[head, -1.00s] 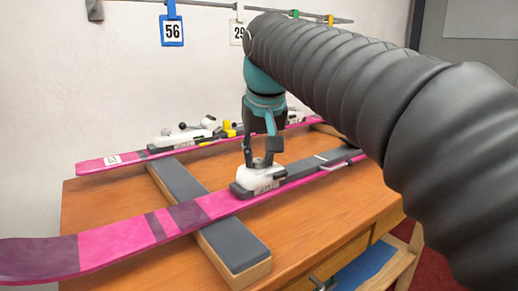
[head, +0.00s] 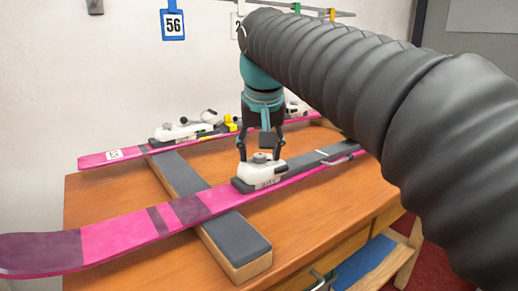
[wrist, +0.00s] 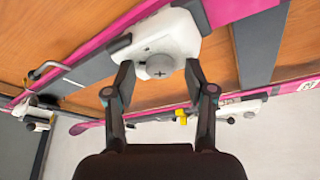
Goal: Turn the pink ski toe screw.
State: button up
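The near pink ski (head: 120,240) lies across the bench with a white toe piece (head: 258,174) on it. A round grey screw (head: 260,157) with a cross slot sits on top of the toe piece; it also shows in the wrist view (wrist: 160,66). My gripper (head: 261,154) points down over the toe piece. Its two black fingers are open, one on each side of the screw, with gaps to it in the wrist view (wrist: 160,72). Nothing is between the fingers but the screw; whether the tips touch the white housing I cannot tell.
A second pink ski (head: 95,161) with white binding parts (head: 180,130) and yellow pieces lies behind. Grey padded supports (head: 235,240) cross under the skis on the wooden bench (head: 120,200). Numbered tags (head: 173,25) hang on a rail above.

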jog(key=v, duration=1.2)
